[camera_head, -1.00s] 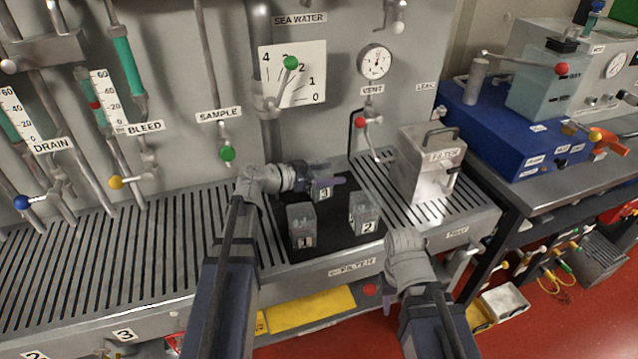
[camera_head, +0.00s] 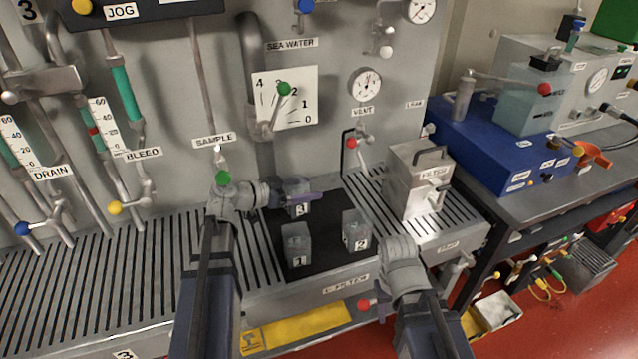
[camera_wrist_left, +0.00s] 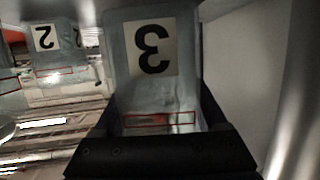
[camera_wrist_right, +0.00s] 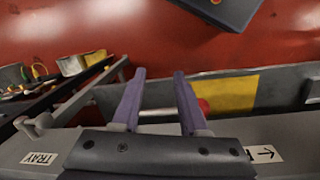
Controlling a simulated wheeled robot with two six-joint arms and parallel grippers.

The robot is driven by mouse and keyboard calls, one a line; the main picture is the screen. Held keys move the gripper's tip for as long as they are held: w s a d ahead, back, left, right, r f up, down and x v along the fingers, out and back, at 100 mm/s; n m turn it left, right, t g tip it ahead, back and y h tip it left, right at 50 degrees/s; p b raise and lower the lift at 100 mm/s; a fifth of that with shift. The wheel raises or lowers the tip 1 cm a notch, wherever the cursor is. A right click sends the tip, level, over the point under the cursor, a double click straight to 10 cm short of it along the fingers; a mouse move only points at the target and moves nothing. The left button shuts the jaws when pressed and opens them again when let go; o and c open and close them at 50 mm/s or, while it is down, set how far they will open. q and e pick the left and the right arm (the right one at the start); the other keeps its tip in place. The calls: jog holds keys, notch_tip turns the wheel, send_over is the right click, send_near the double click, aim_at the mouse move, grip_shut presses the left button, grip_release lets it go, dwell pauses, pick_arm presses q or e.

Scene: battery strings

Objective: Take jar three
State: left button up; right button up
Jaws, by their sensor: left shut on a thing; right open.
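Jar three (camera_head: 301,210) is a small clear jar with a white "3" label, at the back of the black mat (camera_head: 318,252). My left gripper (camera_head: 297,195) is shut on it; whether the jar touches the mat I cannot tell. In the left wrist view jar three (camera_wrist_left: 150,45) sits between the fingers, its label upside down.
Jar one (camera_head: 297,245) and jar two (camera_head: 356,231) stand on the mat in front. The metal filter box (camera_head: 418,180) stands to the right on the slatted bench. A red-tipped vent lever (camera_head: 352,143) and a green-knobbed sample valve (camera_head: 223,178) are on the wall behind.

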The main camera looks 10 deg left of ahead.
pick_arm(q)
jog(key=s+a, duration=1.8)
jog(key=shift+s+a, duration=0.5)
jog(key=shift+s, duration=0.1)
